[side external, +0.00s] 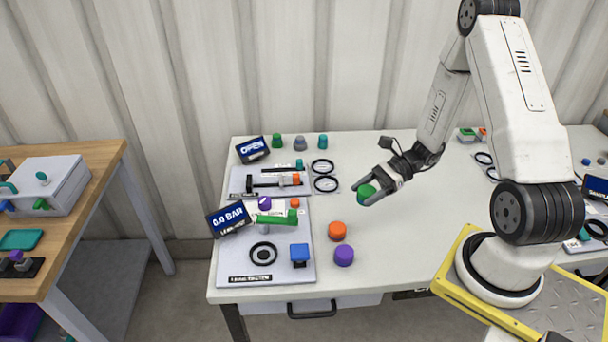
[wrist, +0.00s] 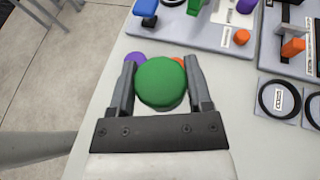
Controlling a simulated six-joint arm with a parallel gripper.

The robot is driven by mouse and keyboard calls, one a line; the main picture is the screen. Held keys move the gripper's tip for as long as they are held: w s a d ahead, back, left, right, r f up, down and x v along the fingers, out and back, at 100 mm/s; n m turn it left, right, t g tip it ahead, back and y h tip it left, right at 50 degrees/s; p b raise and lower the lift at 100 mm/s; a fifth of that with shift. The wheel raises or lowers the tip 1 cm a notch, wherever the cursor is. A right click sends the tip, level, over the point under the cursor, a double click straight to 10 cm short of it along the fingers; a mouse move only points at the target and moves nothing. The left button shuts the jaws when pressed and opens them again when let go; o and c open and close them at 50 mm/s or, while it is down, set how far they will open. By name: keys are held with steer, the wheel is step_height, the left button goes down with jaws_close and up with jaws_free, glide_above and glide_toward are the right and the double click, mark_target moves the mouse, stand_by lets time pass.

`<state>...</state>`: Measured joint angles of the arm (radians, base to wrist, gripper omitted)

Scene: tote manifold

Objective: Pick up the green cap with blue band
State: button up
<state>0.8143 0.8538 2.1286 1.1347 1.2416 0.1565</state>
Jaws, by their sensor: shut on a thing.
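The green cap (side external: 366,191) is between the fingers of my gripper (side external: 376,186) in the side external view. In the wrist view the round green top of the cap (wrist: 161,83) fills the space between the two fingertips of my gripper (wrist: 161,85), which is shut on it. The cap appears held above the white table, right of the orange and purple caps in the side view. A blue band is hard to make out; the cap's lower side is mostly hidden in the wrist view.
An orange cap (side external: 337,230) and a purple cap (side external: 344,255) stand on the table (side external: 400,240). A grey panel (side external: 226,265) with a green lever (side external: 272,219) and a blue block (side external: 299,252) lies left. Several caps line the back. The table's middle right is clear.

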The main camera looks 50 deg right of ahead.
steer(key=shift+s+a+r, duration=0.2)
steer(key=shift+s+r, duration=0.15)
steer(key=shift+s, duration=0.4)
steer(key=shift+s+a+r, duration=0.15)
steer(key=shift+s+r, duration=0.15)
steer(key=shift+s, duration=0.45)
steer(key=shift+r, duration=0.15)
